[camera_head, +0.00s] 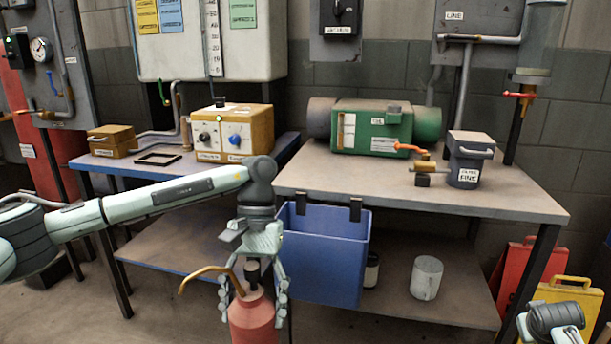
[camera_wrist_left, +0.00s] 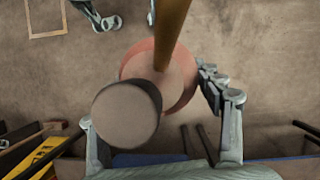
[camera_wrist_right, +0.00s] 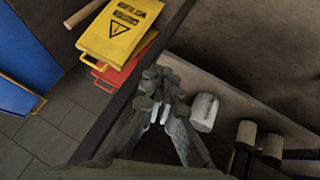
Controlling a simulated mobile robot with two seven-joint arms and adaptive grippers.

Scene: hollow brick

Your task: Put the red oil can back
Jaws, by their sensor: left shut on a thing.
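The red oil can (camera_head: 252,318) has a dark cap and a thin bent brass-coloured spout that points left in the head view. My left gripper (camera_head: 252,288) points down and is shut on the can, in front of the blue bin and the benches. The can's lower end is cut off by the picture edge. In the left wrist view the can (camera_wrist_left: 182,92) is seen from above between the fingers, partly hidden by its round dark cap (camera_wrist_left: 127,115) and spout. My right gripper (camera_wrist_right: 160,100) has its fingers together and empty in the right wrist view.
A blue bin (camera_head: 325,258) hangs from the right bench (camera_head: 430,190), which carries a green machine (camera_head: 375,130) and a grey box. A dark square outline (camera_head: 158,158) lies on the left bench, beside an orange box (camera_head: 232,133). Red and yellow signs (camera_head: 565,300) stand lower right.

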